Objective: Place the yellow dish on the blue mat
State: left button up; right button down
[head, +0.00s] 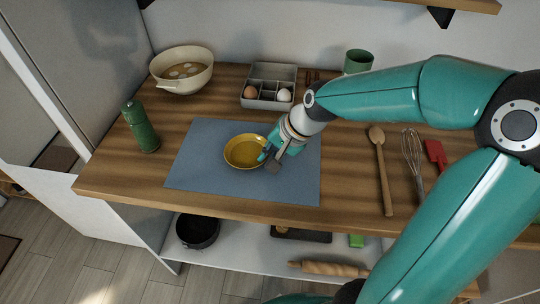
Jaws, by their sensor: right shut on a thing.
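The yellow dish (243,152) is a shallow round bowl over the middle of the blue mat (200,175), which lies flat on the wooden counter. I cannot tell whether the dish touches the mat or is held just above it. My right gripper (269,157) is shut on the dish's right rim. Its fingers hide a little of that rim. My left gripper is not in view.
A green bottle (141,127) stands left of the mat. A cream bowl (182,70) and a grey egg tray (258,102) are behind it. A wooden spoon (382,170), a whisk (413,160) and a red spatula (436,153) lie to the right. A shelf below holds a black pot (198,231) and a rolling pin (328,269).

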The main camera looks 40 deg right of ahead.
jog(key=c, duration=1.6)
grip_release()
jog(key=shift+f, duration=0.15)
jog(key=p+v, duration=0.1)
jog(key=v, duration=1.1)
jog(key=shift+s, duration=0.1)
